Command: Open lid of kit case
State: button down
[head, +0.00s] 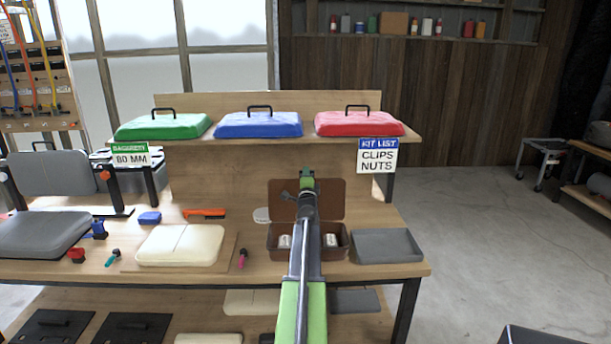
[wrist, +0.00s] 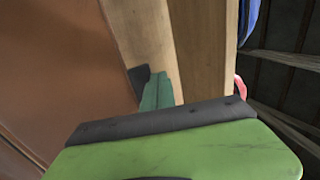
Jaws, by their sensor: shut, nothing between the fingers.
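The brown kit case (head: 342,246) stands on the workbench with its lid (head: 330,190) raised about upright at the back edge. Two pale cylinders, one on the left (head: 284,241) and one on the right (head: 331,240), show inside the case. My gripper (head: 307,174) is shut and empty, near the top edge of the raised lid. My arm hides the middle of the case and part of the lid. In the wrist view my green and dark gripper (wrist: 155,105) shows beside a large brown surface (wrist: 60,60), likely the lid. I cannot tell whether they touch.
A grey open tray (head: 386,246) sits right of the case, and a cream case (head: 180,245) sits to the left. Above, a shelf (head: 280,139) bears green, blue and red lids (head: 360,123). A kit list sign (head: 377,156) hangs at its right end.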

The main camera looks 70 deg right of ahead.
jog(key=s+a+r+p, duration=0.1)
jog(key=s+a, duration=0.2)
jog(key=a, duration=0.3)
jog(key=s+a+r+p, duration=0.1)
jog(key=s+a, duration=0.2)
jog(key=a, duration=0.3)
jog(key=shift+a+r+p, duration=0.2)
jog(key=shift+r+p, duration=0.2)
